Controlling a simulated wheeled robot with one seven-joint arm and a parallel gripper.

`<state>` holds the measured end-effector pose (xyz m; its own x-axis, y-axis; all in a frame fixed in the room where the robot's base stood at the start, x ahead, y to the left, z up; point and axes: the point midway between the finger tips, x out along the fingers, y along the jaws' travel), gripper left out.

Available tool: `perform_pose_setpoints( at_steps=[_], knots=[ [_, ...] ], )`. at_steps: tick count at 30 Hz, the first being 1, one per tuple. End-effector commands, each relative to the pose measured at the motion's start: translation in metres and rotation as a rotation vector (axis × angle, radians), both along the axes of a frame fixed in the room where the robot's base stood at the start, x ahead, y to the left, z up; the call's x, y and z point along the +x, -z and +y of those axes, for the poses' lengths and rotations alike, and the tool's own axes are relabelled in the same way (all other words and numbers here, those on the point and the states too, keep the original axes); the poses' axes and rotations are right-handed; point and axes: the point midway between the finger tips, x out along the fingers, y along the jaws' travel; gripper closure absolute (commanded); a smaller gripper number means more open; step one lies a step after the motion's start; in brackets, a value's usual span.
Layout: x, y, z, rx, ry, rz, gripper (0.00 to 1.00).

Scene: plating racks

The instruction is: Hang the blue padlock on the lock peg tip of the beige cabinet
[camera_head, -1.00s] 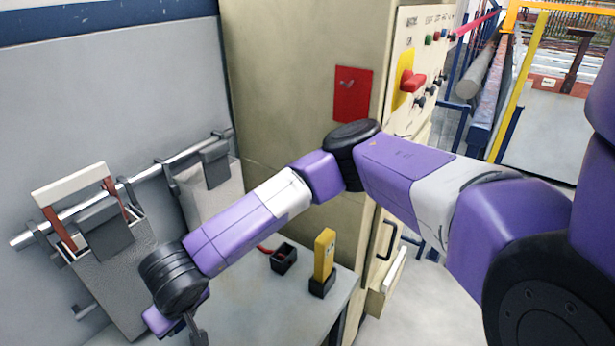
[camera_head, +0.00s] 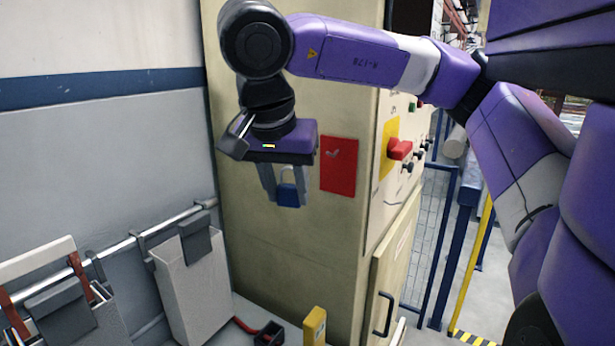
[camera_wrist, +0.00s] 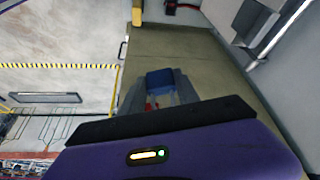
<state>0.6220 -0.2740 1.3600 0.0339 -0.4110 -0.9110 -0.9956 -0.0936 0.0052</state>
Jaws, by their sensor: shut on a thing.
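The blue padlock (camera_head: 288,194) hangs between the fingers of my gripper (camera_head: 287,190), its grey shackle upward. My gripper is shut on it and points down, in front of the side of the beige cabinet (camera_head: 265,240). In the wrist view, the padlock (camera_wrist: 160,82) shows between the fingertips of my gripper (camera_wrist: 158,95). The cabinet's front carries a red rotary handle (camera_head: 400,149) on a yellow plate, right of my gripper. I cannot make out the lock peg tip in these views.
A red card (camera_head: 338,166) is on the cabinet side, close right of my gripper. Grey bins (camera_head: 187,285) hang on a wall rail at lower left. A yellow block (camera_head: 314,325) and a small black box (camera_head: 269,333) stand below. A blue fence is at right.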

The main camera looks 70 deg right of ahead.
Motion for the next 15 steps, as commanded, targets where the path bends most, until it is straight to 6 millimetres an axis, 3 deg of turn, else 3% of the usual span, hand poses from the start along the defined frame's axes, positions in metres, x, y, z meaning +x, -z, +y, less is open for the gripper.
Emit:
perform_pose_setpoints(
  at_steps=[6,15],
  knots=[
    [-0.025,-0.023,0.0,-0.001,0.067,-0.001,1.0],
    [-0.029,-0.023,-0.01,0.001,0.069,0.0,1.0]
  ],
)
